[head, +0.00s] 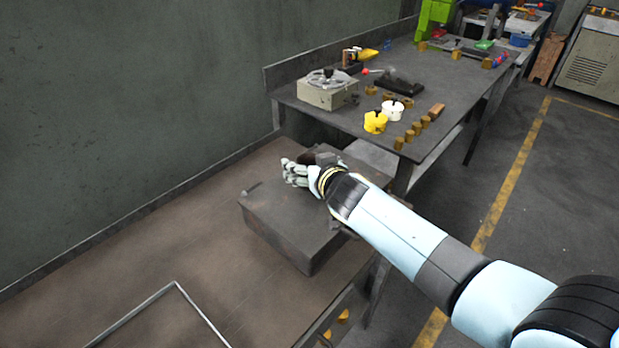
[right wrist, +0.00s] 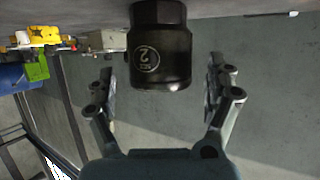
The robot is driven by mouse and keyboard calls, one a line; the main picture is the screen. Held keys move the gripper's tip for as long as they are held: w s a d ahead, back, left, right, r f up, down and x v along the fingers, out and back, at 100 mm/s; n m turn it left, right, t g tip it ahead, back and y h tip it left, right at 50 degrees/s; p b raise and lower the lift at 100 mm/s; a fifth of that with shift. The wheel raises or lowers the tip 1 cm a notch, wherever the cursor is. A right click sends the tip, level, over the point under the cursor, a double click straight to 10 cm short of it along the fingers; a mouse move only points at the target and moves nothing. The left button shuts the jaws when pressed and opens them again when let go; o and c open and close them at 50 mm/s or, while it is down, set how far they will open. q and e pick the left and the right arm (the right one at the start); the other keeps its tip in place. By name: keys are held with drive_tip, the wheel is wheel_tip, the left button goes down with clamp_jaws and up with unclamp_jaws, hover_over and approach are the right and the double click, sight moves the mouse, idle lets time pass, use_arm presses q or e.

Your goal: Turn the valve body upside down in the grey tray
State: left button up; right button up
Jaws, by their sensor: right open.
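In the right wrist view a dark, rounded body marked with a circled 2, which I take as the valve body (right wrist: 160,52), sits between the fingers of my right gripper (right wrist: 160,85). Clear gaps show on both sides, so the fingers are open and not closed on it. In the head view my right gripper (head: 289,170) is over the dark block on the bench; the valve body is not clearly told apart there. A thin grey rim (head: 176,284), perhaps of the grey tray, shows at the lower left, cut off by the frame. My left gripper is not seen.
The large dark block (head: 290,215) stands on the brown bench (head: 130,230). Behind it, a dark table (head: 440,85) holds a grey device (head: 328,92), yellow (head: 375,122) and white (head: 392,110) parts and several brass pieces. The bench left of the block is bare.

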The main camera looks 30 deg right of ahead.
drive_tip(key=shift+x, duration=0.8)
drive_tip(key=shift+s+r, duration=0.1)
drive_tip(key=shift+c, duration=0.9)
drive_tip(key=c, duration=1.1)
drive_tip(key=shift+c, duration=1)
drive_tip(key=shift+r, duration=0.1)
